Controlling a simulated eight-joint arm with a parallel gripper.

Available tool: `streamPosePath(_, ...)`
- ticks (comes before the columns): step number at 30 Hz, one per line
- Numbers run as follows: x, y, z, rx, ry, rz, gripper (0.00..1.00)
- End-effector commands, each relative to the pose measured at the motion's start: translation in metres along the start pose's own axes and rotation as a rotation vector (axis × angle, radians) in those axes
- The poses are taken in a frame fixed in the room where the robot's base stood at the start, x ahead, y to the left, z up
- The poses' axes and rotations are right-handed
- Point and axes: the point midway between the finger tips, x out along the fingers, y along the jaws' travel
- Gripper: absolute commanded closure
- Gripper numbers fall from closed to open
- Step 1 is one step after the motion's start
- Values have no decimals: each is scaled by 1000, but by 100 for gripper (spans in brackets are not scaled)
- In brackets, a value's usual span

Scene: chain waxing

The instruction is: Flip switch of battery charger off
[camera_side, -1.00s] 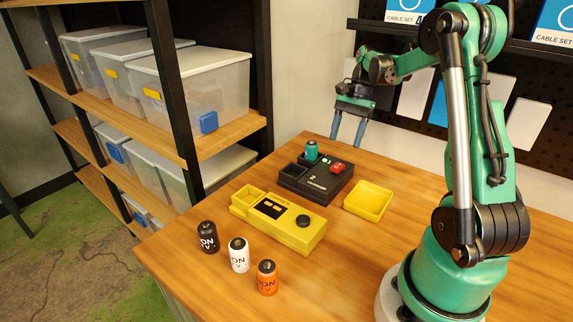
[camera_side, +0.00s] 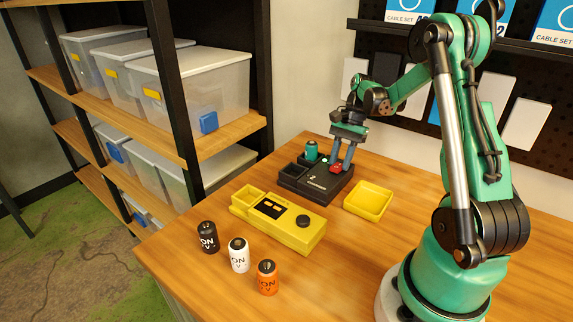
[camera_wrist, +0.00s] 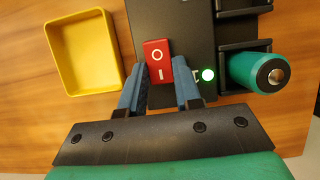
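The black battery charger (camera_side: 312,190) sits on the wooden table and also shows in the wrist view (camera_wrist: 183,20). Its red rocker switch (camera_wrist: 158,62) carries O and I marks, and a small light beside it (camera_wrist: 208,75) glows green. A teal battery (camera_side: 311,151) stands in one charger slot; in the wrist view the battery (camera_wrist: 260,72) is right of the light. My gripper (camera_wrist: 160,85) is open, with its blue fingertips on either side of the switch, low over the charger. In the side view my gripper (camera_side: 342,160) partly hides the switch.
A yellow tray (camera_side: 369,200) is right of the charger. A yellow device with a black knob (camera_side: 278,220) is in front of it. Black (camera_side: 208,237), white (camera_side: 239,254) and orange (camera_side: 267,277) batteries stand near the table's front left edge.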

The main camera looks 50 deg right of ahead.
Motion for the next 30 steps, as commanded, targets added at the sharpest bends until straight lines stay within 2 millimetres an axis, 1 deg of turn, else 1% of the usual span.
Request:
streamPosePath(5, 0, 0, 0, 0, 1, 1, 100)
streamPosePath(8, 0, 0, 2, 0, 34, 3, 100)
streamPosePath(15, 1, 0, 8, -3, 269, 4, 100)
streamPosePath(18, 1, 0, 9, -2, 341, 4, 100)
streamPosePath(21, 1, 0, 9, 0, 367, 2, 100)
streamPosePath(28, 1, 0, 9, 1, 366, 2, 100)
streamPosePath(29, 1, 0, 9, 1, 366, 2, 63)
streamPosePath(30, 0, 0, 9, 1, 366, 2, 51)
